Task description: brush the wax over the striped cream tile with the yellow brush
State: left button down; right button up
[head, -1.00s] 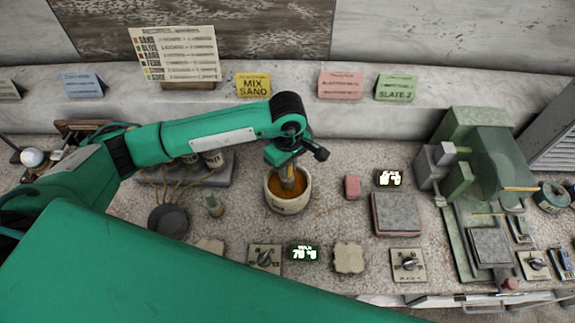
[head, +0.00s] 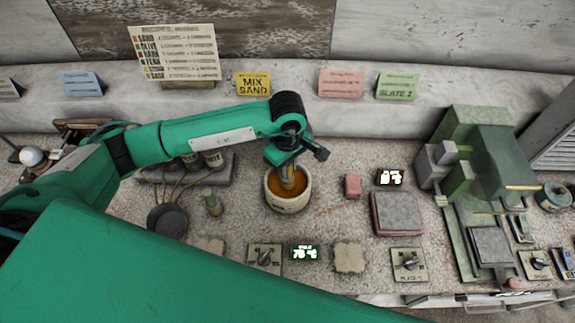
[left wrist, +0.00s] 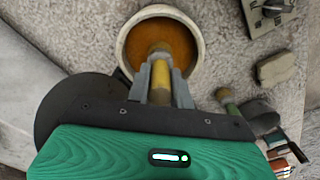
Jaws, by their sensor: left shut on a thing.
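My left gripper (head: 287,163) is above a cream pot (head: 288,206) and points down into it. It is shut on the yellow brush (left wrist: 160,82), whose handle shows between its grey fingers in the left wrist view. The brush's lower end is in the amber wax (head: 297,187) inside the pot; its bristles are hidden. A plain-looking cream tile (head: 349,258) lies on the counter to the pot's lower right. Another pale tile (head: 210,245) is partly covered by my arm. I cannot make out stripes on either. My right gripper is not in view.
A dial (head: 265,258) and a small display (head: 305,252) stand in front of the pot. A grey slab (head: 397,213) and a pink block (head: 352,186) lie to its right, beside a green machine (head: 480,150). A dark pan (head: 167,220) stands left.

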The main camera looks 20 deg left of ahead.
pick_arm(q)
jog(key=shift+f+b, duration=0.1)
jog(key=shift+b, duration=0.3)
dwell(1.0)
dwell(0.5)
jog(key=shift+r+p, duration=0.3)
jog(key=shift+r, duration=0.65)
jog(key=shift+r+p, duration=0.65)
jog(key=shift+r, duration=2)
jog(key=shift+a, duration=0.1)
jog(key=s+a+r+m, duration=0.1)
jog(key=s+a+m, duration=0.3)
jog(key=m, duration=0.8)
jog(key=shift+s+a+r, duration=0.35)
jog(key=shift+a+r, duration=0.05)
jog(key=shift+a, duration=0.9)
